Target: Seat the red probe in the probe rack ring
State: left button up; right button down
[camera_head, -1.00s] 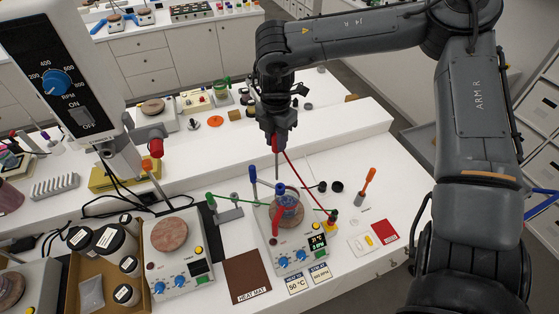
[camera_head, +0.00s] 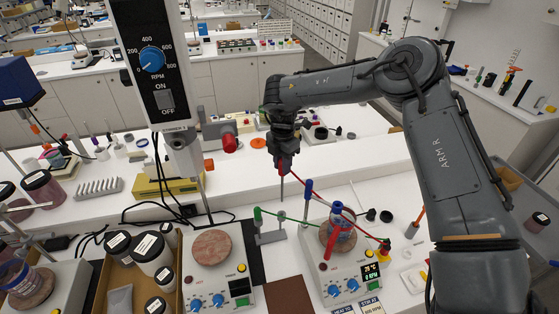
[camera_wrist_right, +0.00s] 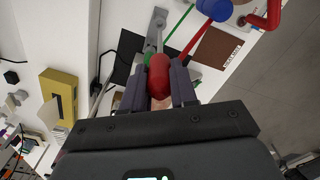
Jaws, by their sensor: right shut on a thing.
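The red probe (camera_head: 284,168) hangs upright, its thin metal rod pointing down, with a red cable running right. My right gripper (camera_head: 283,155) is shut on its red handle. In the right wrist view the handle (camera_wrist_right: 159,76) sits between the two dark fingers. The grey probe rack (camera_head: 270,238) stands on the bench. A green-topped piece (camera_head: 258,214) with a green cable is at its left end. The rod's tip appears above the rack's right end; its height above it and the ring itself are not clear. My left gripper is not in view.
A hotplate (camera_head: 334,290) with a flask (camera_head: 342,228) and a blue-capped post stands right of the rack. Another hotplate (camera_head: 212,248) is to the left, beside a cardboard box of jars (camera_head: 118,285). A tall stirrer (camera_head: 150,65) rises at left. Cables cross the bench.

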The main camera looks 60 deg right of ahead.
aim_at(282, 177)
dwell(0.5)
jog(key=shift+a+f+b, duration=0.1)
jog(key=shift+f+b, duration=1.1)
notch_tip(282, 177, down, 3)
jog(key=shift+r+b, duration=0.2)
jog(key=shift+b, duration=0.9)
jog(key=shift+f, duration=0.35)
jog(key=shift+b, duration=0.4)
jog(key=shift+b, duration=0.35)
